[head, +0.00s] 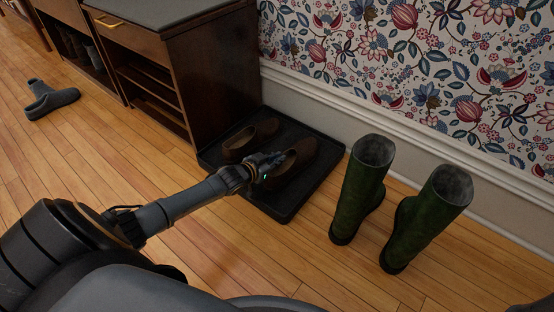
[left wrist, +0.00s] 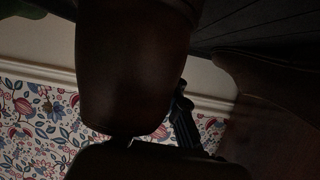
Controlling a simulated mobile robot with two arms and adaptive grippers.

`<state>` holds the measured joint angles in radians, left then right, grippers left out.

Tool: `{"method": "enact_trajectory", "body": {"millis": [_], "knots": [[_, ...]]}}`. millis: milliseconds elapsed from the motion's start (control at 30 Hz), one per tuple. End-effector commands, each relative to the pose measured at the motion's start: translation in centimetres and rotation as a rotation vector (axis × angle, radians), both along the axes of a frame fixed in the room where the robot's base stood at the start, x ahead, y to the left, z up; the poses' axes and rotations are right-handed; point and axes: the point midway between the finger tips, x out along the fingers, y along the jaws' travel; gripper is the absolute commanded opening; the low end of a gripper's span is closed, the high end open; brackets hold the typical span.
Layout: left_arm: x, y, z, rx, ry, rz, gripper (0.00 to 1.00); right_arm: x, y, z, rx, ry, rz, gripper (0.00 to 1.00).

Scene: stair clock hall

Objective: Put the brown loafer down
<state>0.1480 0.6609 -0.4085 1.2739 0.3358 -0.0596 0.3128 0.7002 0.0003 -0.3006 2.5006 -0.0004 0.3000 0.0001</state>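A brown loafer (head: 291,163) is at the right side of the black shoe tray (head: 285,212), low over it or on it; I cannot tell if its sole touches. My left gripper (head: 270,166) is at the near left side of this loafer and looks shut on its edge. In the left wrist view the loafer (left wrist: 132,65) is large and dark, with one finger (left wrist: 184,116) along its edge; the other finger is hidden. A second brown loafer (head: 248,141) sits in the tray to the left, and also shows in the left wrist view (left wrist: 268,88). My right gripper is not in view.
Two green boots (head: 361,188) (head: 427,218) stand upright on the wooden floor right of the tray. A dark wooden cabinet (head: 215,75) stands behind the tray at left. The papered wall (head: 420,60) runs behind. The tray's front strip is bare.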

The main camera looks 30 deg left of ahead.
Motion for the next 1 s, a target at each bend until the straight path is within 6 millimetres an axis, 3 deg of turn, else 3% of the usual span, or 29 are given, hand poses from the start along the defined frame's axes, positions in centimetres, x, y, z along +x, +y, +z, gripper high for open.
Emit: {"method": "enact_trajectory", "body": {"millis": [33, 100, 533, 867, 1000], "knots": [[0.0, 0.0, -0.1, 0.000, 0.000, 0.000, 0.17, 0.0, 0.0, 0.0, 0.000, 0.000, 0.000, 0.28], [0.0, 0.0, 0.0, 0.000, 0.000, 0.000, 0.32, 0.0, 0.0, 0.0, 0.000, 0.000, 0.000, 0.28], [-0.7, 0.0, 0.6, 0.000, 0.001, -0.001, 0.32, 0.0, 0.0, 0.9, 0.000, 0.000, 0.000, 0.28], [-6.7, 0.6, 3.5, -0.002, 0.004, 0.000, 0.32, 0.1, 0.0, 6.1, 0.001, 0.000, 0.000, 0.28], [-9.1, 0.8, 4.3, 0.000, 0.003, -0.001, 0.32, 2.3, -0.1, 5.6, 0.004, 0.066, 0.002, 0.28]]}}
